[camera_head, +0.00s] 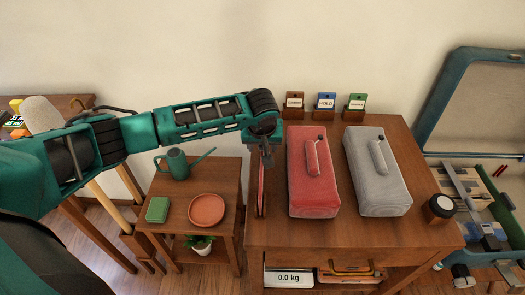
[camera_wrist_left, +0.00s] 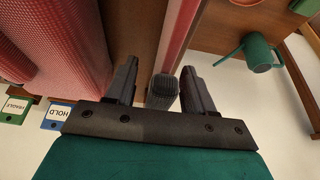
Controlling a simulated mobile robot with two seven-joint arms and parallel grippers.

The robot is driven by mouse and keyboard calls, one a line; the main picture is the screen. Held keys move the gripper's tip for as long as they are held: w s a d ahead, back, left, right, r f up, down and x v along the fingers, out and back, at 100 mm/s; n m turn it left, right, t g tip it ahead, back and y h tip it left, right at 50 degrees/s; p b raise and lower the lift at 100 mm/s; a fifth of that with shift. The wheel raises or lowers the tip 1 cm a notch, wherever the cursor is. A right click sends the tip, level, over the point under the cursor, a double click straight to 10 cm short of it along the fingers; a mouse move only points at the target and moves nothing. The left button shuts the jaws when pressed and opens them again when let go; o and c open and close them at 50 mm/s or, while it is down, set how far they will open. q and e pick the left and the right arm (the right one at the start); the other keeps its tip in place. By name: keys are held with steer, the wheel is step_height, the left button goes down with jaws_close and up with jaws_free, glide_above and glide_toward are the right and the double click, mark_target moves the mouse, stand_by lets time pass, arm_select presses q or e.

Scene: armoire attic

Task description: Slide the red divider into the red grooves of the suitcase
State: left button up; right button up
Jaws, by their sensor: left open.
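The red divider (camera_head: 261,192) stands on edge, thin and upright, at the left side of the wooden table. My left gripper (camera_head: 266,155) points down at its top, near the back end. In the left wrist view the divider (camera_wrist_left: 184,28) shows as a pink-red strip with a grey ribbed grip (camera_wrist_left: 162,87) between the two open fingers (camera_wrist_left: 158,68), with gaps visible on both sides. The blue suitcase (camera_head: 433,115) lies open at the far right, partly cut off. Small red marks (camera_head: 499,170) show inside it; I cannot tell whether they are the grooves. My right gripper is out of view.
A red padded case (camera_head: 307,195) stands close right of the divider, with a grey one (camera_head: 377,190) beyond. A dark jar (camera_head: 439,208) sits near the right edge. Label stands (camera_head: 326,104) line the back. A lower table left holds a watering can (camera_head: 177,164) and dish (camera_head: 206,209).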

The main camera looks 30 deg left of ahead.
arm_select(q)
steer(key=shift+c, duration=0.2)
jaws_close()
steer(key=shift+r, duration=0.1)
stand_by(0.4)
